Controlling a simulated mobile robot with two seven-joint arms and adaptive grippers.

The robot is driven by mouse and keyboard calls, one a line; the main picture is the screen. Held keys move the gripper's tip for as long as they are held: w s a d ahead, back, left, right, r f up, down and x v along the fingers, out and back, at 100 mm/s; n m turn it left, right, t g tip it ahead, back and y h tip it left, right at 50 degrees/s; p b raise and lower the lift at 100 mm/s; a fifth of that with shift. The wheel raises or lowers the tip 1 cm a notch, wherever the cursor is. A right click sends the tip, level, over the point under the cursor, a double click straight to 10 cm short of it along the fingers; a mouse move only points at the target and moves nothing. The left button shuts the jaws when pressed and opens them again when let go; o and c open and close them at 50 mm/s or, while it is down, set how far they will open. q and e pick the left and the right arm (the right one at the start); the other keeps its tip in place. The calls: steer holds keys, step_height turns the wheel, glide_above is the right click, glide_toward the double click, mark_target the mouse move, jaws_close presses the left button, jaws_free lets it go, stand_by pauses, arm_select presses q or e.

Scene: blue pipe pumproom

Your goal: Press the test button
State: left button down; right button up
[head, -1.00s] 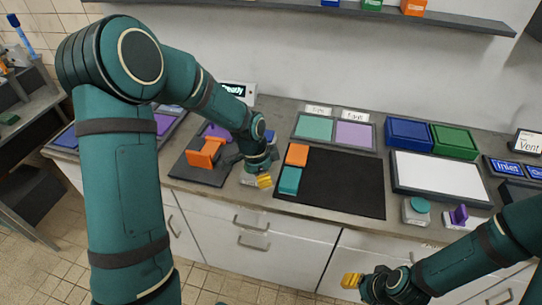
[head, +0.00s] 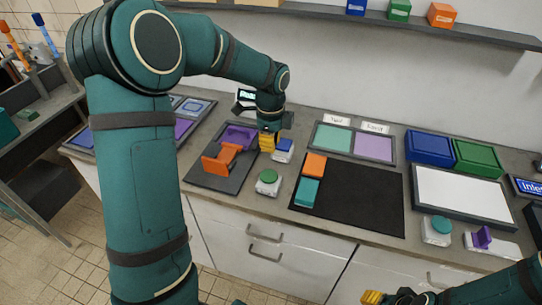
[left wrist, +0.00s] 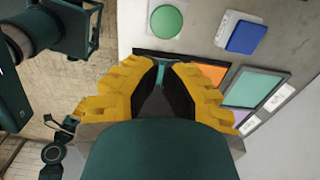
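A white box with a round green button (head: 268,176) stands on the counter beside the dark mat. It also shows at the top of the left wrist view (left wrist: 167,21). A white box with a square blue button (head: 284,146) is behind it, and shows in the left wrist view (left wrist: 243,37). A round teal button (head: 441,225) is farther right. I cannot read which is the test button. My left gripper (head: 267,141) has its yellow fingers together, empty, just left of the blue button. My right gripper (head: 372,297) is cut by the bottom edge.
An orange and purple fixture (head: 229,150) is on the left mat. A black mat (head: 357,198) holds an orange and a teal block. A purple switch (head: 483,238) stands at the right.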

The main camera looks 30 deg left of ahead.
mark_target(271, 178)
arm_select(q)
step_height(271, 178, down, 13)
steer(key=shift+r+b, duration=0.1)
steer(key=shift+b, duration=0.75)
